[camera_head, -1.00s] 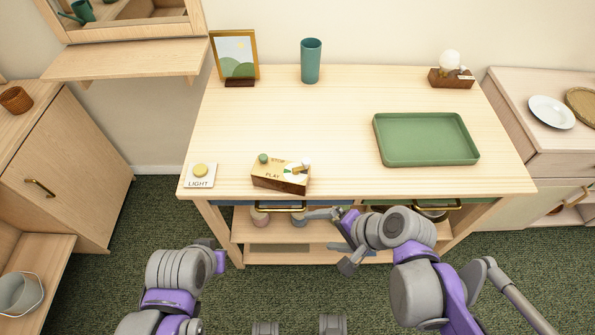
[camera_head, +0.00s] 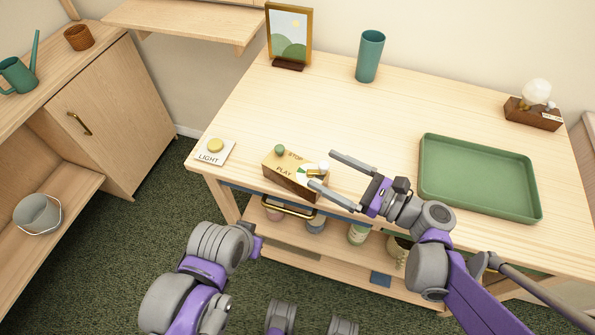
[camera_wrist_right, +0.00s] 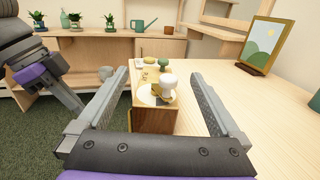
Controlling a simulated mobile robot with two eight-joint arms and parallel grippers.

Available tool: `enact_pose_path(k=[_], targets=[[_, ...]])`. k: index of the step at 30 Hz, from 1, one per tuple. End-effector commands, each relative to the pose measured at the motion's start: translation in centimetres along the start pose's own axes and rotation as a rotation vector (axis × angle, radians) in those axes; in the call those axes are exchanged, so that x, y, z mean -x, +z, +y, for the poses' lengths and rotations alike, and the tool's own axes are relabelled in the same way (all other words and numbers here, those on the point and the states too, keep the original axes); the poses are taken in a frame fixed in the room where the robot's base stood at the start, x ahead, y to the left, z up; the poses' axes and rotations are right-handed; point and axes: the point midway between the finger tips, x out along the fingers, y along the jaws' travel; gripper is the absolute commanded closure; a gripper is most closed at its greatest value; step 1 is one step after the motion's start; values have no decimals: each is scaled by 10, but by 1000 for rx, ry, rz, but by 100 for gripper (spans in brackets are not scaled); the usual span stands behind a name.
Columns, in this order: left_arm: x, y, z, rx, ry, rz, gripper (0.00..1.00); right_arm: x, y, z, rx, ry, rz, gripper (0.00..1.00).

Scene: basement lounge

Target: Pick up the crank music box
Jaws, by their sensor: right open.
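The crank music box (camera_head: 290,180) is a small wooden box with STOP and PLAY lettering, a green knob and a white knob. It stands near the front edge of the table, left of centre. My right gripper (camera_head: 322,170) is open at the box's right end, its fingers pointing at it. In the right wrist view the box (camera_wrist_right: 155,119) shows between the two open fingers, apart from both, with its white knob nearest. My left arm is low at the left in the head view, and its fingers cannot be made out.
A LIGHT button plate (camera_head: 214,152) lies left of the box on the table (camera_head: 385,112). A green tray (camera_head: 480,180) is to the right. A picture frame (camera_head: 289,36), a teal cup (camera_head: 369,56) and a dark wooden base with a white globe (camera_head: 533,112) stand at the back.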

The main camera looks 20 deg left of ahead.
Motion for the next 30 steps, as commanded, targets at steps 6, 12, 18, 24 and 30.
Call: enact_pose_path(k=[6, 12, 18, 24, 30], targets=[[-17, 8, 0, 0, 0, -6, 100, 0, -51, -1, 1, 0, 2, 0], [-18, 8, 0, 0, 0, -7, 100, -13, -58, 0, 3, 2, 2, 0], [-18, 8, 0, 0, 0, -7, 100, -30, -58, 1, 3, 3, 2, 0], [-18, 8, 0, 0, 0, -7, 100, -62, -58, 1, 4, 4, 2, 0], [-18, 9, 0, 0, 0, -7, 100, -75, -58, 0, 4, 0, 3, 0]])
